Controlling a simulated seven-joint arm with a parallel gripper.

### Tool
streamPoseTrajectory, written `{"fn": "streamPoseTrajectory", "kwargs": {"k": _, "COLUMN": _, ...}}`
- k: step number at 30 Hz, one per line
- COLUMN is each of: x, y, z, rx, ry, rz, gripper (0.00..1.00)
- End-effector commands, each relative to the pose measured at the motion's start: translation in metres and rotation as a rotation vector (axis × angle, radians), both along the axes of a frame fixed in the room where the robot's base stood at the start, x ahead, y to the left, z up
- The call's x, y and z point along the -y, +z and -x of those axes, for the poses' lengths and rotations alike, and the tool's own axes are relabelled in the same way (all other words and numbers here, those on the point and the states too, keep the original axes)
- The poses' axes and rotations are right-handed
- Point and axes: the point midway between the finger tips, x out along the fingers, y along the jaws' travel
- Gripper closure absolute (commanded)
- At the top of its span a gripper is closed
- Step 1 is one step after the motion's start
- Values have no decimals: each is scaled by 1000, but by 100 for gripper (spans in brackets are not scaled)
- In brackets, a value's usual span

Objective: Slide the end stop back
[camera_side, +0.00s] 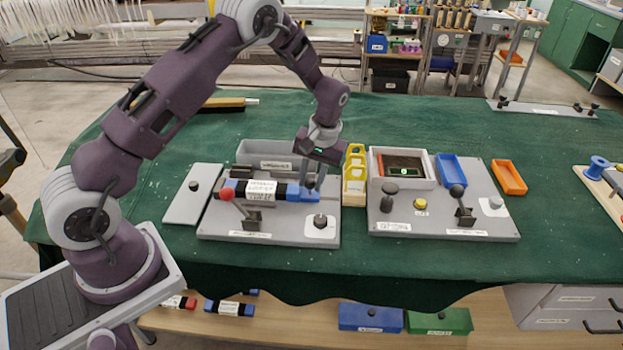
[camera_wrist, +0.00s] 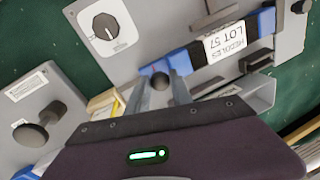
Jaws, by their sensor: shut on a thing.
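My gripper (camera_side: 314,187) is low over the right end of the left grey fixture (camera_side: 285,235). In the wrist view its two fingers (camera_wrist: 162,88) are closed around a dark round knob (camera_wrist: 160,79), which looks like the end stop's handle. The stop's body is mostly hidden by the fingers. The knob is right beside the blue end (camera_wrist: 180,61) of a cartridge labelled HEDDLES LOT 57 (camera_wrist: 224,42). In the side view the cartridge (camera_side: 262,189) lies across the fixture; I cannot tell whether the stop touches it.
A red-knobbed lever (camera_side: 227,193) stands at the fixture's front left and a dial (camera_side: 320,221) at its front right. A grey bin (camera_side: 270,151) is behind. Yellow holders (camera_side: 354,175) and a second fixture (camera_side: 440,225) stand close on the right.

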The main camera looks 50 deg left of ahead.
Motion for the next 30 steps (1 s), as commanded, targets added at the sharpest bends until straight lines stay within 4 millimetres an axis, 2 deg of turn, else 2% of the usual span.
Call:
{"fn": "streamPoseTrajectory", "kwargs": {"k": 21, "x": 1, "y": 1, "z": -1, "rx": 2, "ry": 0, "rz": 0, "gripper": 100}}
{"fn": "streamPoseTrajectory", "kwargs": {"k": 23, "x": 4, "y": 1, "z": -5, "rx": 4, "ry": -2, "rz": 0, "gripper": 100}}
{"fn": "streamPoseTrajectory", "kwargs": {"k": 30, "x": 35, "y": 1, "z": -38, "rx": 7, "ry": -2, "rz": 0, "gripper": 100}}
